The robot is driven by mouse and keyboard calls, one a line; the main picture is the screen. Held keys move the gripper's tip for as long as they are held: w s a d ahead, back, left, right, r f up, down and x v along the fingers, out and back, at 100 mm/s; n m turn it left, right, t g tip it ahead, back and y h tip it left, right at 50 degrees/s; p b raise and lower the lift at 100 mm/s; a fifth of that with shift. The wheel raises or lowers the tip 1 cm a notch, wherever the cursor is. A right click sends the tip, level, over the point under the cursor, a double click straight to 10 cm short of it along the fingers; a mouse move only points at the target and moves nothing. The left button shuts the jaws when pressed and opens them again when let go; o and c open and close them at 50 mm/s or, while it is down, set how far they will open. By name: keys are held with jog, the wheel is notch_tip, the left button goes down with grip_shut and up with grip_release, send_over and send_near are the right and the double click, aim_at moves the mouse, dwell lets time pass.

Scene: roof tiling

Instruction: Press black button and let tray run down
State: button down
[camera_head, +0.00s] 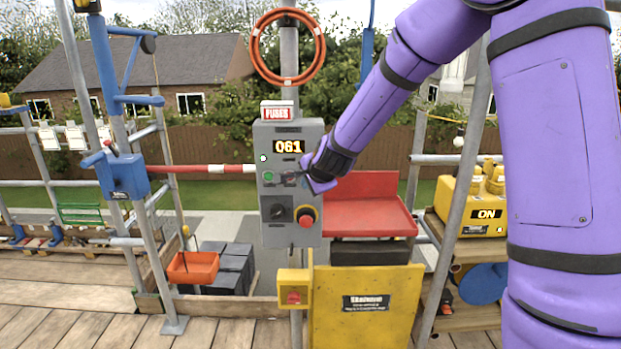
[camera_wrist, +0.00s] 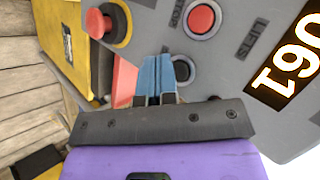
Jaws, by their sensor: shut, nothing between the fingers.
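The grey control box (camera_head: 262,140) stands on a post, its display reading 061. In the wrist view, a black button (camera_wrist: 183,68) in a pale ring sits beside a red button (camera_wrist: 202,18). My gripper (camera_wrist: 157,60) has its blue fingers shut and empty, and they partly overlap the black button's edge. I cannot tell whether they touch it. In the head view my gripper (camera_head: 308,178) is at the box's right edge and hides that part of the button row. The red tray (camera_head: 368,218) is right of the box, behind the yellow gate.
A red mushroom button (camera_head: 306,215) on yellow and a black knob (camera_head: 278,212) are below. A green button (camera_head: 268,176) is at the left. A yellow gate panel (camera_head: 366,325) stands low in front. A scaffold pole (camera_head: 463,190) rises to the right, near my arm.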

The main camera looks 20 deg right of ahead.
jog(key=shift+w, duration=0.1)
jog(key=shift+w+d, duration=0.15)
jog(key=shift+w, duration=0.15)
